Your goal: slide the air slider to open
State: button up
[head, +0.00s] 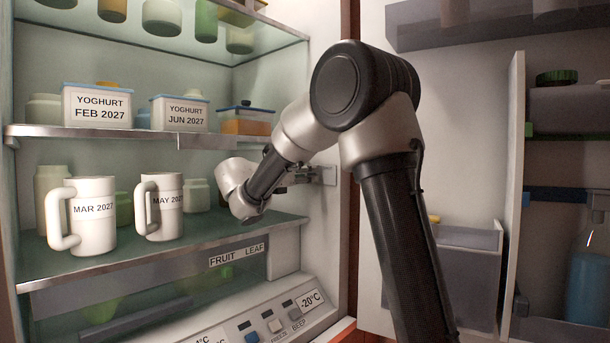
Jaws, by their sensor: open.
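My gripper (299,178) is inside the fridge at its right side wall, just above the middle glass shelf. It is open, and its fingers are small and partly hidden by my wrist and forearm. A small pale metal piece (327,175) sits on the side wall beside the fingertips. It may be the air slider, but no label shows on it. I cannot tell whether the fingers touch it or where its travel ends.
White mugs marked MAR 2027 (93,215) and MAY 2027 (160,207) stand on the middle shelf, left of my wrist. Yoghurt tubs (97,106) stand above. A FRUIT LEAF label (236,254) and control panel (270,320) are below. The open door (480,70) is at right.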

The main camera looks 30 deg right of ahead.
jog(key=v, duration=0.7)
jog(key=shift+a, duration=0.25)
notch_tip(320, 180, down, 10)
jog(key=s+d+m+g+y, duration=0.2)
jog(key=s+m+y, duration=0.1)
jog(key=m+y, duration=0.1)
jog(key=s+d+f+m+g+y, duration=0.1)
jog(key=s+f+m+g+y, duration=0.15)
jog(key=s+f+m, duration=0.35)
jog(key=s+d+f+m+g+y, duration=0.1)
jog(key=s+f+m+y, duration=0.25)
jog(key=s, duration=0.45)
jog(key=s+a+m+t+y, duration=0.2)
jog(key=s+m+y, duration=0.5)
jog(key=s, duration=0.9)
jog(key=shift+s+f+m+t, duration=0.3)
jog(key=shift+f+m+t, duration=0.05)
jog(key=shift+m+t, duration=0.45)
